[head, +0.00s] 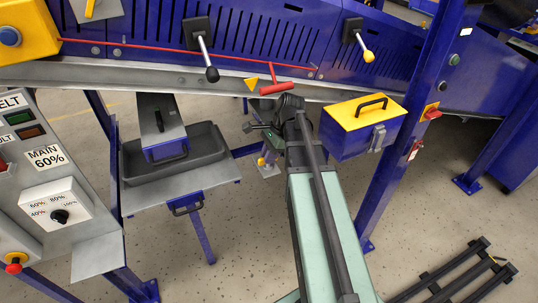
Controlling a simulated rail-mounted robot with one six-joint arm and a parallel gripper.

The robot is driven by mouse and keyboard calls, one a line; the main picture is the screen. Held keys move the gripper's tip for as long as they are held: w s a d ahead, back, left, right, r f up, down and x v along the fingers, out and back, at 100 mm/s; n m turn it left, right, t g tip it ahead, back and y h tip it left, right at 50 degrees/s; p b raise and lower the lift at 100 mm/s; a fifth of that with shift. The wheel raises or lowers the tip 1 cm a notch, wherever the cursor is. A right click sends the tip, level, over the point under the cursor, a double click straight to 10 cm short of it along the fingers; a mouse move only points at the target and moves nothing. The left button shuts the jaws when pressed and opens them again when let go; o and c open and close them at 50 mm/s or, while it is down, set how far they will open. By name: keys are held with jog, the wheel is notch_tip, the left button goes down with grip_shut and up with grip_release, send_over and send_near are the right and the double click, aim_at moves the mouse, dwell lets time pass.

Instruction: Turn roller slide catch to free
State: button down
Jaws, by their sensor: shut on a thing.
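A red T-shaped handle (276,88) sits at the lower edge of the blue conveyor side, beside a yellow triangular marker (251,84). No label names it in the head view, so I cannot be sure it is the roller slide catch. Its crossbar lies nearly level, tilted slightly up to the right. My gripper (284,98) is at the end of my arm, right at the handle's underside. It appears shut on the red handle, but the fingers are small, dark and partly hidden by my wrist.
Two levers stick out above, one black-knobbed (205,58) and one yellow-knobbed (361,42). A red cord (150,47) runs along the conveyor side. A blue box with yellow lid (360,125) hangs close right of my arm. A dark tray (205,155) stands left; a blue post (400,130) rises right.

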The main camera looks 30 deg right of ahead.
jog(key=c, duration=1.2)
grip_release()
jog(key=shift+o, duration=0.2)
jog(key=shift+d+r+p, duration=0.55)
jog(key=shift+r+p, duration=0.15)
jog(key=s+d, duration=0.1)
jog(key=d, duration=1)
jog(key=shift+d+f, duration=0.15)
jog(key=shift+d, duration=0.05)
